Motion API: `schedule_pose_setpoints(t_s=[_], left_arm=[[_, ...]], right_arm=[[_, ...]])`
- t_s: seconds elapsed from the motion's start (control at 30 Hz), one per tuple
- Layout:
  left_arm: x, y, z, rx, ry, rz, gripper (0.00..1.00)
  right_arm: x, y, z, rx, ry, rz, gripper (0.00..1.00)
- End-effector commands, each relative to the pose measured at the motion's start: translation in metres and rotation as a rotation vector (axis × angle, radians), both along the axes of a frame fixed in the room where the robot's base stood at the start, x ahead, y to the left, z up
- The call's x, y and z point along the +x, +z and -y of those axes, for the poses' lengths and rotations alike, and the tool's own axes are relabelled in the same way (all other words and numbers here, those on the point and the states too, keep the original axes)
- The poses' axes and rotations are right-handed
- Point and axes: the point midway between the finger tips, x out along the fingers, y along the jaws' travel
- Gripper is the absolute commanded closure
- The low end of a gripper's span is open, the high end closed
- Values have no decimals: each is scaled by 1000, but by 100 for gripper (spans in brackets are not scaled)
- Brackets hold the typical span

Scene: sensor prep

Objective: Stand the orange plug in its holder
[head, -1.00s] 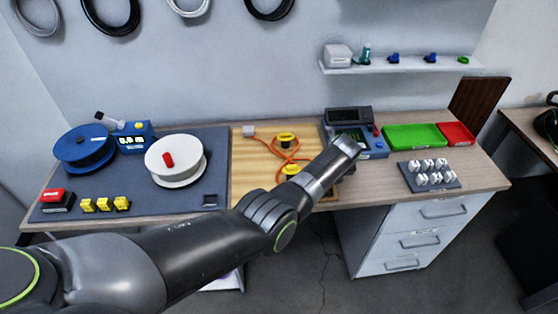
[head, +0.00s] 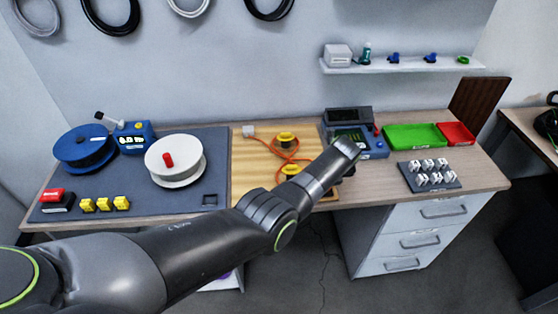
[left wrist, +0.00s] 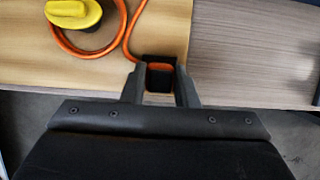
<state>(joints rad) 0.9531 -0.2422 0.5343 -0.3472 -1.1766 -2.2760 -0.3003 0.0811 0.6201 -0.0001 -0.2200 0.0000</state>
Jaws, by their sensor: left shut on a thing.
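My left gripper (left wrist: 160,82) is at the front right corner of the wooden board (left wrist: 100,58), its fingers on either side of a small black and orange piece. The orange part between the fingertips is the orange plug (left wrist: 160,67). A black square frame, which looks like the holder (left wrist: 146,60), surrounds it; I cannot tell how deep the plug sits or whether it is fully upright. The orange cable (left wrist: 128,40) runs to that corner. In the head view, my left gripper (head: 348,170) shows at the board's right edge, and my forearm hides the plug and holder. My right gripper is out of view.
Two yellow cable posts (head: 285,138) stand on the board, with the orange cable looped by them. Green (head: 412,136) and red (head: 457,133) trays lie right. A white spool (head: 175,160) stands left.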

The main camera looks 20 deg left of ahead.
Motion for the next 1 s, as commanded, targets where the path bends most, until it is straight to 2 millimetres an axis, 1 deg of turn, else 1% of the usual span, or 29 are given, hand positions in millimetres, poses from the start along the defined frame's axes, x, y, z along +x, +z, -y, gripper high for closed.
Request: schedule_pose_setpoints(t_s=[0.9,0.93,1.0], left_arm=[[0,-14,0,0,0,0,96],[0,-13,0,0,0,1,70],[0,-13,0,0,0,0,60]], right_arm=[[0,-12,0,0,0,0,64],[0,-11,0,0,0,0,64],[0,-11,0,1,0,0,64]])
